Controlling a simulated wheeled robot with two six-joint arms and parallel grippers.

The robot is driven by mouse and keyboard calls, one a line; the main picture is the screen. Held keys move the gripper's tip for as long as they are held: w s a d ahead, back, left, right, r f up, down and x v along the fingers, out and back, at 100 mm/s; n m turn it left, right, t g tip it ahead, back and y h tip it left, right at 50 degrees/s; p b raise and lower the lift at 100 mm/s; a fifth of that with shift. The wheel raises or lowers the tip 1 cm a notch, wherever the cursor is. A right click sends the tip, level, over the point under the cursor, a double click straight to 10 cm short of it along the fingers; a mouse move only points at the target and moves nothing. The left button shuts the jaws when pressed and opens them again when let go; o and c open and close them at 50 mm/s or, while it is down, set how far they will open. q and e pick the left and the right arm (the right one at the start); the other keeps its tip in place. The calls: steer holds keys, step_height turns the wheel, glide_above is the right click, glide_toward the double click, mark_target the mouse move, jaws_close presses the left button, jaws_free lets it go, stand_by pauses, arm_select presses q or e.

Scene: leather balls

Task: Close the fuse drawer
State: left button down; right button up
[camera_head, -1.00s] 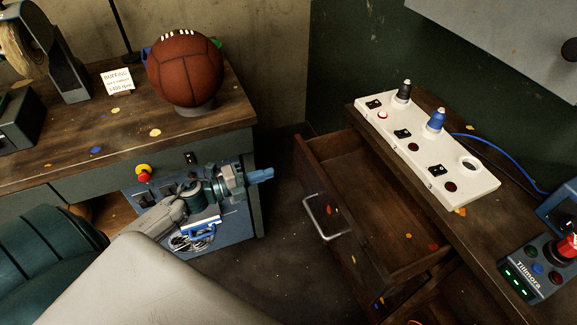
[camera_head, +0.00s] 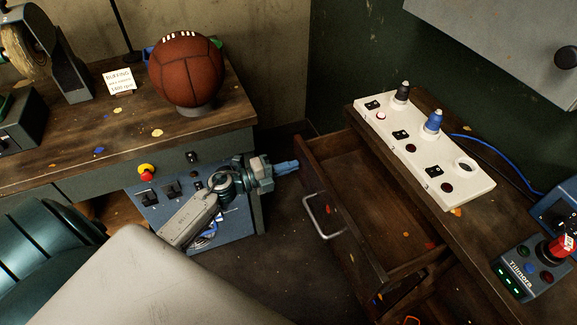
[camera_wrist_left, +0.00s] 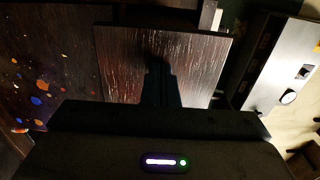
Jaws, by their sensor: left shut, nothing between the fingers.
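The wooden fuse drawer (camera_head: 318,176) stands pulled out from the right-hand bench, with a metal loop handle (camera_head: 322,217) on its front. Inside it I see only some coloured scraps. My left gripper (camera_head: 292,166) is shut and empty, its blue fingertips just left of the drawer front's far end. I cannot tell from the head view whether they touch it. In the left wrist view the dark fingers (camera_wrist_left: 160,75) point at a wooden panel (camera_wrist_left: 120,65), which looks like the drawer front. My right gripper is not in view.
A white fuse panel (camera_head: 425,150) with one black and one blue plug lies on the right bench. A control box (camera_head: 522,268) is nearby. A brown leather ball (camera_head: 186,70) sits on the left bench. Open floor lies between the benches.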

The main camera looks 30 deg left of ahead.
arm_select(q)
steer(key=x, duration=0.2)
steer(key=p+x, duration=0.1)
steer(key=x, duration=0.2)
steer(key=p+x, duration=0.1)
steer(key=x, duration=0.1)
steer(key=shift+w+d+r, duration=0.25)
steer(key=shift+w+d, duration=0.05)
steer(key=x, duration=0.8)
steer(key=shift+w+d+f, duration=0.15)
steer(key=shift+w, duration=0.05)
steer(key=shift+w+d, duration=0.25)
steer(key=shift+w, duration=0.05)
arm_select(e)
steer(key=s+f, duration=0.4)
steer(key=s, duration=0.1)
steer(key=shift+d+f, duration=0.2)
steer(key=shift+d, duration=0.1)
arm_select(q)
steer(key=shift+w+r, duration=0.1)
steer(key=shift+r, duration=0.1)
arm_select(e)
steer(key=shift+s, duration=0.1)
